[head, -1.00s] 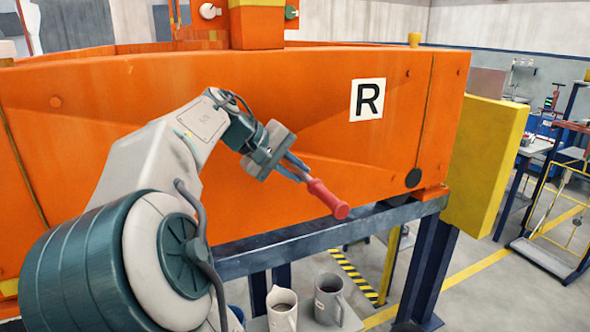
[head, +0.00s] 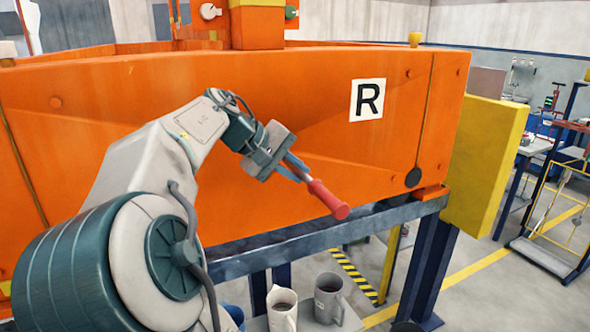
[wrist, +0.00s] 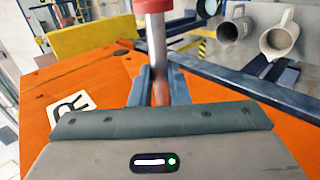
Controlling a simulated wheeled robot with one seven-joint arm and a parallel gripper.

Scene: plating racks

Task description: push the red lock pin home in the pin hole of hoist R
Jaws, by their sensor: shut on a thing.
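The red lock pin (head: 328,199) has a red grip and a bare metal shaft. My gripper (head: 293,170) is shut on the shaft, with the red end pointing down and right, in front of the orange side of hoist R (head: 250,95). In the wrist view the metal shaft (wrist: 157,50) stands between the fingers (wrist: 160,88), its red part at the top edge. A dark round spot (head: 413,178) at the lower right of the orange side may be the pin hole; I cannot tell. It is apart from the pin.
A blue-grey beam (head: 300,239) runs below the orange body. Two mugs (head: 328,298) stand on a surface beneath it. A yellow block (head: 485,165) juts out at the right end. The R label (head: 367,99) is above the pin.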

